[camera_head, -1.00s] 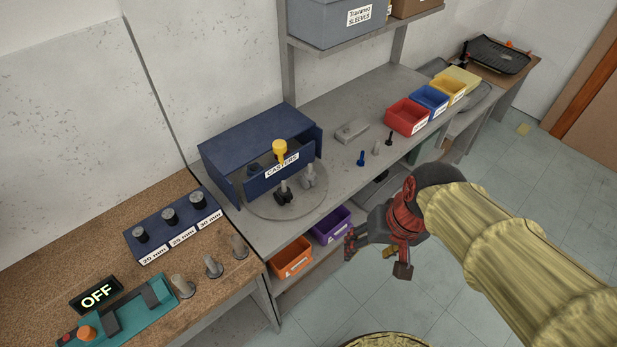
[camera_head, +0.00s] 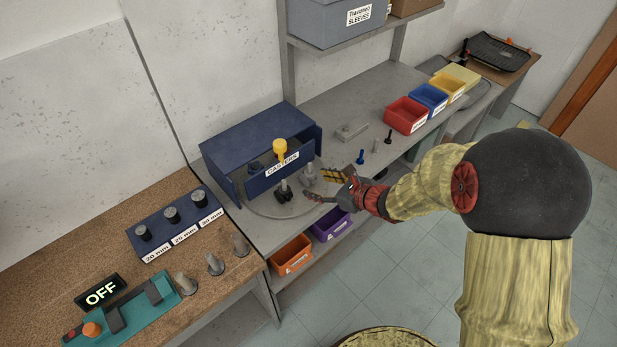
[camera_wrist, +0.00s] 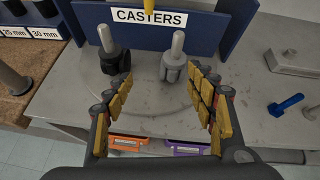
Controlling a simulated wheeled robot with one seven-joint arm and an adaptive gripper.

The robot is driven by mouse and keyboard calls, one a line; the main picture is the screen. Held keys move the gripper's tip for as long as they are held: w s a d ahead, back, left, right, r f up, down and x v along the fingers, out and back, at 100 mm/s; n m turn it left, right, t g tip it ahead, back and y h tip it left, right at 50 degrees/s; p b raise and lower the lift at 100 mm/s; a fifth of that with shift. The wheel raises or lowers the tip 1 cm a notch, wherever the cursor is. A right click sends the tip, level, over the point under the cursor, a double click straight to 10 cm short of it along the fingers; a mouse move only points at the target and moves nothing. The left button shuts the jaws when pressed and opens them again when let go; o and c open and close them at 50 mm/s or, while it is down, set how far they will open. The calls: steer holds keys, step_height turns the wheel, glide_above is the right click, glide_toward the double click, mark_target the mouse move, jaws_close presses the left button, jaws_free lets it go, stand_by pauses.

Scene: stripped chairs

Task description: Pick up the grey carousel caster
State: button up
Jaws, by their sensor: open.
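The grey caster (camera_head: 309,174) stands upright, stem up, on the round carousel plate (camera_head: 262,207) in front of the blue CASTERS box (camera_head: 232,145). In the wrist view the grey caster (camera_wrist: 174,62) is ahead of the fingers, a little right of the middle. A black caster (camera_head: 284,192) stands to its left, and it also shows in the wrist view (camera_wrist: 112,58). My gripper (camera_head: 322,186) is open and empty at the plate's right front edge. In the wrist view its fingers (camera_wrist: 163,100) are spread wide, short of both casters.
A yellow-topped piece (camera_head: 280,150) rises at the CASTERS box. Orange (camera_head: 291,256) and purple (camera_head: 331,226) bins sit on the shelf below.

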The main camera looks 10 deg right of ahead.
mark_target(308, 175)
steer(key=shift+w+d+r+m+t, duration=0.35)
steer(key=shift+w+d+m, duration=0.15)
steer(key=shift+w+m, duration=0.15)
steer(key=shift+w+d+m+h, duration=0.1)
steer(key=shift+m+h, duration=0.2)
steer(key=shift+m, duration=0.05)
steer(key=b+x, duration=0.1)
steer(key=x, duration=0.5)
steer(key=shift+w+f+b, duration=0.15)
steer(key=shift+f+b, duration=0.25)
steer(key=shift+f, duration=0.05)
steer(key=shift+w+a+f, duration=0.15)
steer(key=shift+w+a, duration=0.25)
steer(key=shift+a, duration=0.05)
steer(key=shift+c, duration=0.3)
steer(key=c, duration=1.1)
steer(key=shift+c, duration=0.7)
